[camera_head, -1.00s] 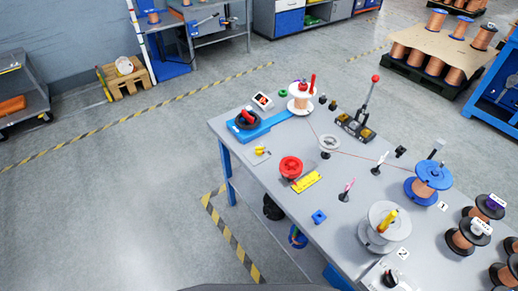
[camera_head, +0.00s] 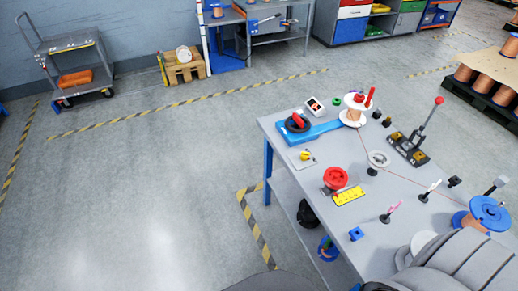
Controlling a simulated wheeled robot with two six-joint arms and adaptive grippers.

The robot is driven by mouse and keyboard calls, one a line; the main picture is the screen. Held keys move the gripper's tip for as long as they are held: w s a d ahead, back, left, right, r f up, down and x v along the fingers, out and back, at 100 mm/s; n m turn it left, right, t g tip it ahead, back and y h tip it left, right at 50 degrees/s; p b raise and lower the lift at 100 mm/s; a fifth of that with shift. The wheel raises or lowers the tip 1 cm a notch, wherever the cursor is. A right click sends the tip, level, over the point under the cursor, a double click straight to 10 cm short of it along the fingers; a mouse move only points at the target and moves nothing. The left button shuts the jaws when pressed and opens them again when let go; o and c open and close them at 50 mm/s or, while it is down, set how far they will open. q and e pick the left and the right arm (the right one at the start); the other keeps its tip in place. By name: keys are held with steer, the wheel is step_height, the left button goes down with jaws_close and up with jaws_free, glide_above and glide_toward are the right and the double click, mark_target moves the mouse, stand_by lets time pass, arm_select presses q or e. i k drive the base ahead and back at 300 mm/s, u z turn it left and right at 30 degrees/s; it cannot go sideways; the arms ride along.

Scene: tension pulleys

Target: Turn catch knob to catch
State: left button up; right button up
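No label marks the catch knob, so I cannot tell for sure which knob it is. A small yellow knob (camera_head: 306,155) sits on a light plate near the table's left edge. A large red knob or wheel (camera_head: 336,178) stands nearer the front. A grey ribbed arm part of mine covers the lower right corner and hides part of the table. Neither gripper shows.
The grey table (camera_head: 385,235) also carries a copper spool (camera_head: 353,110), a lever with a red ball (camera_head: 430,118), a yellow plate (camera_head: 348,195), a small blue block (camera_head: 356,234) and a blue-flanged spool (camera_head: 486,213). Open floor (camera_head: 150,190) lies to the left.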

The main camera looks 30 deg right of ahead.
mark_target(304, 157)
steer(key=u, duration=0.1)
steer(key=i, duration=2.9)
steer(key=z, duration=4.1)
